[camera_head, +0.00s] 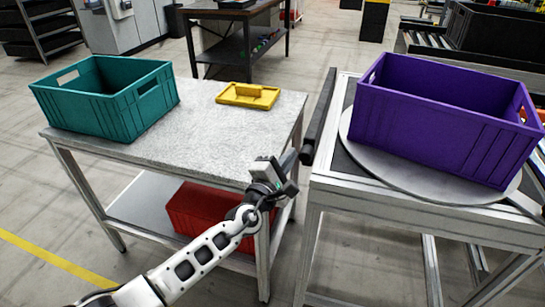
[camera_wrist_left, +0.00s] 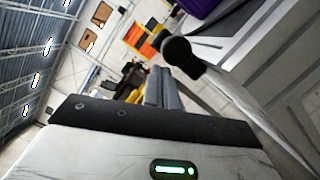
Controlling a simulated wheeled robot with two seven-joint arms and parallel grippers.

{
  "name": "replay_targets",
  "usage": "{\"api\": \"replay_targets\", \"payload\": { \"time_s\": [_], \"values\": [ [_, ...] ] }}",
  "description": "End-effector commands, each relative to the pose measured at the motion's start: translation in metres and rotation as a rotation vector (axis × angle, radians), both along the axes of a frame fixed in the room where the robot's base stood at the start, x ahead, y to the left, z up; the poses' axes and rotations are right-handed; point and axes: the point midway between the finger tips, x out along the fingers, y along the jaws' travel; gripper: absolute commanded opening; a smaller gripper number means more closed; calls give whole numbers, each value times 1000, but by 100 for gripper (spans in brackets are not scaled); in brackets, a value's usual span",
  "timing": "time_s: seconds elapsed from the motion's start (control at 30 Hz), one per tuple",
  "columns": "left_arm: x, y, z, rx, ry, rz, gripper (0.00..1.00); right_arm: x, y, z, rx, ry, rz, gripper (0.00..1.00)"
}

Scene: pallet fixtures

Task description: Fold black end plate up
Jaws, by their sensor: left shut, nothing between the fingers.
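The black end plate (camera_head: 321,112) is a long narrow dark bar along the left side of the right-hand table. I cannot tell its exact tilt. My left gripper (camera_head: 300,158) is at the near end of this bar, shut and empty, close to it; whether it touches is unclear. In the left wrist view the grey fingers (camera_wrist_left: 160,88) are together, and a dark rounded end (camera_wrist_left: 178,52) shows just beyond them. My right gripper is not in view.
A purple crate (camera_head: 430,115) stands on a round grey turntable (camera_head: 400,178) on the right-hand table. The left table (camera_head: 195,140) holds a teal crate (camera_head: 105,98) and a yellow lidlike part (camera_head: 247,96). A red bin (camera_head: 200,210) is on its lower shelf. A gap separates the tables.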

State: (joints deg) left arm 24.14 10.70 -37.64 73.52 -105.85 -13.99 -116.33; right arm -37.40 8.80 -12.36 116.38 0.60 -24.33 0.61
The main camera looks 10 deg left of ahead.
Motion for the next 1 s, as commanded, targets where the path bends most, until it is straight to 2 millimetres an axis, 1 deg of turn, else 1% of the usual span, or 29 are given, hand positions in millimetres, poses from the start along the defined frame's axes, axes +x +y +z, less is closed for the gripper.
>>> {"api": "replay_targets", "payload": {
  "time_s": [0.1, 0.23, 0.73, 0.87, 1.0],
  "values": [
    [0, -7, 1, -1, 0, -8, 0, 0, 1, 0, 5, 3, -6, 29],
    [0, -10, 1, -2, 1, -11, 0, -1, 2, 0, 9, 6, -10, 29],
    [0, -9, 1, -2, 1, -11, 0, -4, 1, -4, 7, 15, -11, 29],
    [2, 0, -4, 2, 0, -12, 0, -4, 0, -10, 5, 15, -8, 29],
    [5, 23, -12, 3, -2, -17, 0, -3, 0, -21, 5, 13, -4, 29]
  ]
}}
